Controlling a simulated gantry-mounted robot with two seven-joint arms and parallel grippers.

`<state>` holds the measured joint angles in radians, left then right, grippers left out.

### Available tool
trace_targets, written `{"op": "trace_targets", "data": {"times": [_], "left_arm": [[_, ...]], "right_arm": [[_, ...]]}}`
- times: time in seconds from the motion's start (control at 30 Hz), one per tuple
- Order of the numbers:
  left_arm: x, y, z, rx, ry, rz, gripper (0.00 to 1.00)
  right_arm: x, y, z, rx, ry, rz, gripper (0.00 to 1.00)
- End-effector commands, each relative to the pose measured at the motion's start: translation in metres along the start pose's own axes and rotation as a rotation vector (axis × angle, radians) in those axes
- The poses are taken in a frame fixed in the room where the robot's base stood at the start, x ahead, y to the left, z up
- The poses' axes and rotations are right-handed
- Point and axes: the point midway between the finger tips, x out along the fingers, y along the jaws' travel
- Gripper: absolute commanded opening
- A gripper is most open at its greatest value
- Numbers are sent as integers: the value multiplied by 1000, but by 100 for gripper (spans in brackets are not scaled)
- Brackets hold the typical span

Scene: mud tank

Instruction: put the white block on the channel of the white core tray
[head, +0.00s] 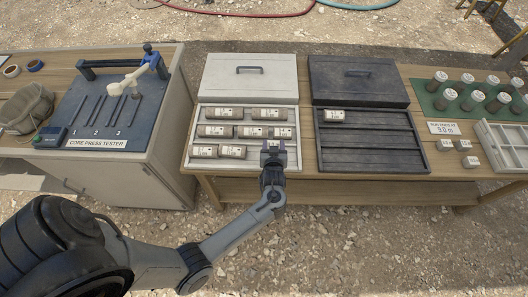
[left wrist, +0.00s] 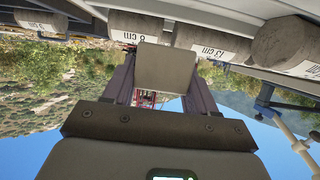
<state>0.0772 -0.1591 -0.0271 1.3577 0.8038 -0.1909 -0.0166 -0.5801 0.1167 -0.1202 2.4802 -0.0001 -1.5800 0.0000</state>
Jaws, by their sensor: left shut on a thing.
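The white core tray (head: 191,162) lies on the wooden table, with labelled grey cores in its channels. The front channel has cores at its left and bare room toward its right. My left gripper (head: 274,152) is over the tray's front right part, shut on a block. In the left wrist view the block (left wrist: 165,72) shows between the two fingers (left wrist: 160,90) as a pale grey-beige square in shade. Cores (left wrist: 207,45) with length labels are close beyond it. In the head view the gripper mostly hides the block. My right gripper is out of view.
A core press tester (head: 95,115) is at left; a green mat (head: 435,100) with several cores is at right.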

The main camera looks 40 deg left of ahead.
Motion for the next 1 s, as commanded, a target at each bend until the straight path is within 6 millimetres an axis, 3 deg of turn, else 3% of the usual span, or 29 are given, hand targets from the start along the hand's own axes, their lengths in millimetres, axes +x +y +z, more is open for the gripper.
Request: {"op": "trace_targets", "data": {"times": [0.5,0.93,0.97,1.0], "left_arm": [[19,1,44,0,1,0,27],[21,0,48,0,1,0,27],[21,0,49,0,1,0,58],[21,0,48,0,1,0,64]], "right_arm": [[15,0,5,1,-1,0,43],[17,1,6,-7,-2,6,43],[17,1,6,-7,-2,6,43],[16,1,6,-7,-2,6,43]]}}
